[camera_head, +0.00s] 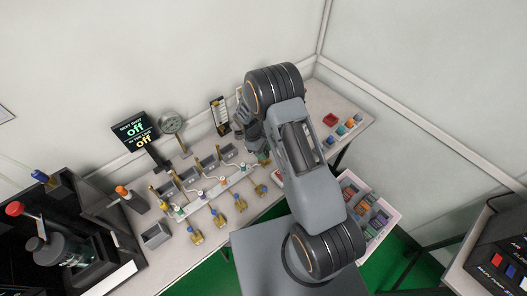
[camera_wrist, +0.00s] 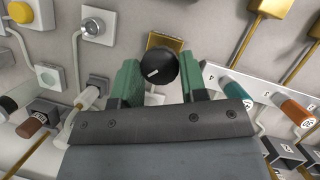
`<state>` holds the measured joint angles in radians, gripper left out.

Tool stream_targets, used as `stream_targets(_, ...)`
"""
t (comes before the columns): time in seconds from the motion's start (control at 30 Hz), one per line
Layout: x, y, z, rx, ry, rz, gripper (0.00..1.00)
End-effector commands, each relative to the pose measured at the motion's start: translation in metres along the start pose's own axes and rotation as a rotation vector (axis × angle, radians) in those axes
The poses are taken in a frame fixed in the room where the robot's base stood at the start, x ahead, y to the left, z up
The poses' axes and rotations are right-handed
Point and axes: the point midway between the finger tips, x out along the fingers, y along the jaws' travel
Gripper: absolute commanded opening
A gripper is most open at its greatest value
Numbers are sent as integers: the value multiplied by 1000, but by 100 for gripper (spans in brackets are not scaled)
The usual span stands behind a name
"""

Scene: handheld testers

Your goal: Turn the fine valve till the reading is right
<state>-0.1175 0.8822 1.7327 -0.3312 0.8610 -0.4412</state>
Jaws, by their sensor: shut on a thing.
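In the wrist view a round black knob (camera_wrist: 157,68) with a white pointer line sits in front of a brass plate (camera_wrist: 163,41). I take it to be the fine valve; no label on it can be read. The green fingers of my gripper (camera_wrist: 160,76) stand on either side of the knob and are shut on it. The pointer line slants, its right end higher. In the head view my arm hides the knob and most of my gripper.
A white rail (camera_head: 210,198) with coloured plugs and several brass handles lie along the bench left of my gripper. Coloured pieces (camera_head: 331,119) lie at the bench's far right. A pink-rimmed bin (camera_head: 385,199) stands below. A dark machine (camera_head: 70,245) fills the left.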

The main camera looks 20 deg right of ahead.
Motion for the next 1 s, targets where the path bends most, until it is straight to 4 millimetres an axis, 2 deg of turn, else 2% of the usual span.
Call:
stream_targets(0.37,2,1,-1,119,1,-48,16)
stream_targets(1.0,2,5,1,666,1,-277,16)
